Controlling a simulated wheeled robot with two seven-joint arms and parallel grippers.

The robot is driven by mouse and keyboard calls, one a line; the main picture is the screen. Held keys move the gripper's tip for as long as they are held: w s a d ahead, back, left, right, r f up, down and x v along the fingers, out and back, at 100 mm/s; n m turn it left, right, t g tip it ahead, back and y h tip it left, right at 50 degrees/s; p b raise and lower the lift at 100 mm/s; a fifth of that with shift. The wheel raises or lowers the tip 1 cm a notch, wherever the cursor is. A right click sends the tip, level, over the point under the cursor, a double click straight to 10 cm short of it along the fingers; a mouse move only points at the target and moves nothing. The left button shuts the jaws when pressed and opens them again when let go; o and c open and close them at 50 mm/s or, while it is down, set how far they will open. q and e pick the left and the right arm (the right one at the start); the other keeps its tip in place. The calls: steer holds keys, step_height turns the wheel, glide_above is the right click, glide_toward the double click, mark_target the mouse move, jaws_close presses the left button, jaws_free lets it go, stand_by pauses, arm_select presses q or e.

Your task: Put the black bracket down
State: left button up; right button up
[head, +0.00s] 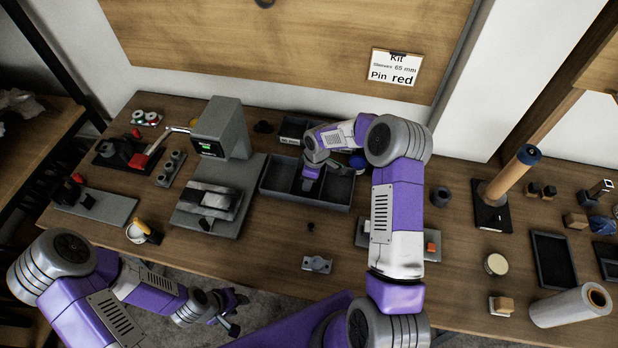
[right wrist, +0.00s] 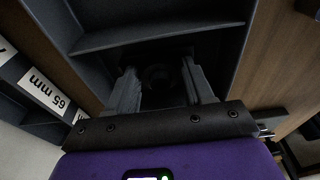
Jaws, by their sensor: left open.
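My right gripper (right wrist: 160,82) reaches down into a compartment of the dark grey divided tray (head: 330,203) in the middle of the table. In the right wrist view its two fingers stand apart, with a dark, faintly round shape (right wrist: 158,74) between them, low in the compartment. It may be the black bracket, but it is too dark to make out, and I cannot tell whether the fingers touch it. My left gripper (head: 232,311) is open and empty at the front edge of the table, far from the tray.
Left of the tray stands a grey machine (head: 222,128) with a green display. A metal plate part (head: 317,264) lies in front. At right are a wooden post (head: 512,175), a black tray (head: 553,260) and a white roll (head: 570,306).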

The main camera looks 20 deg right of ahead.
steer(key=shift+o, duration=1)
steer(key=shift+r, duration=0.15)
step_height(320, 180, up, 12)
steer(key=s+d+p, duration=0.1)
steer(key=shift+d, duration=0.25)
